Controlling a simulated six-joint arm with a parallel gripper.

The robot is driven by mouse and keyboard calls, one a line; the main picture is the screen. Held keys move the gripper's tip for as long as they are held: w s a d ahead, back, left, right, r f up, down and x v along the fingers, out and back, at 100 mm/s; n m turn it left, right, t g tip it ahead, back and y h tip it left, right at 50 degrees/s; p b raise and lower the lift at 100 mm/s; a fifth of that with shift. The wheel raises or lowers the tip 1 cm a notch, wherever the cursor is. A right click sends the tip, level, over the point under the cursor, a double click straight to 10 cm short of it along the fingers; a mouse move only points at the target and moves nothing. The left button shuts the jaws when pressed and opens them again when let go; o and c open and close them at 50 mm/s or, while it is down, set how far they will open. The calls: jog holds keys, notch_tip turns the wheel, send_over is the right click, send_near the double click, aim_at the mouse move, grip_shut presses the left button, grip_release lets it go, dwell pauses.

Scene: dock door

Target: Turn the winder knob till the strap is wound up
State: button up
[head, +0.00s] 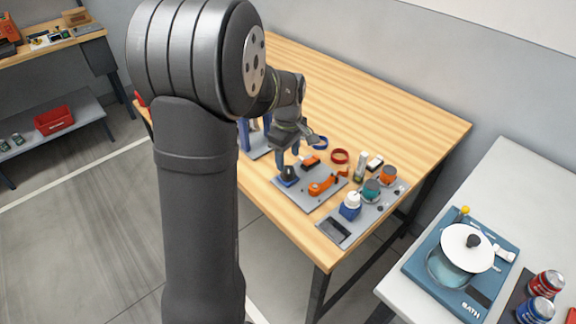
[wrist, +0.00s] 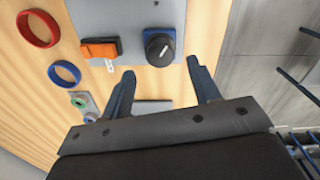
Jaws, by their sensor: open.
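The winder knob, a round black knob with a pale pointer line on a blue base, stands on a grey plate (head: 296,197). I see the knob in the head view (head: 288,172) and in the wrist view (wrist: 159,46). My gripper (head: 289,157) is open and empty, pointing down just above the knob. In the wrist view its fingertips (wrist: 160,68) are spread, with the knob just beyond the gap between them. Beside the knob is an orange block (wrist: 100,49) with a short whitish piece (wrist: 109,67) that may be the strap; I cannot tell.
An orange lever-like part (head: 322,187) sits on the same plate. A red ring (head: 340,156) and a blue ring (head: 320,143) lie behind. The back of the wooden table (head: 400,110) is clear.

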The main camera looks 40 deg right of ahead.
aim_at(288, 169)
jog(key=shift+f, duration=2.25)
jog(key=shift+c, duration=0.3)
jog(key=c, duration=0.9)
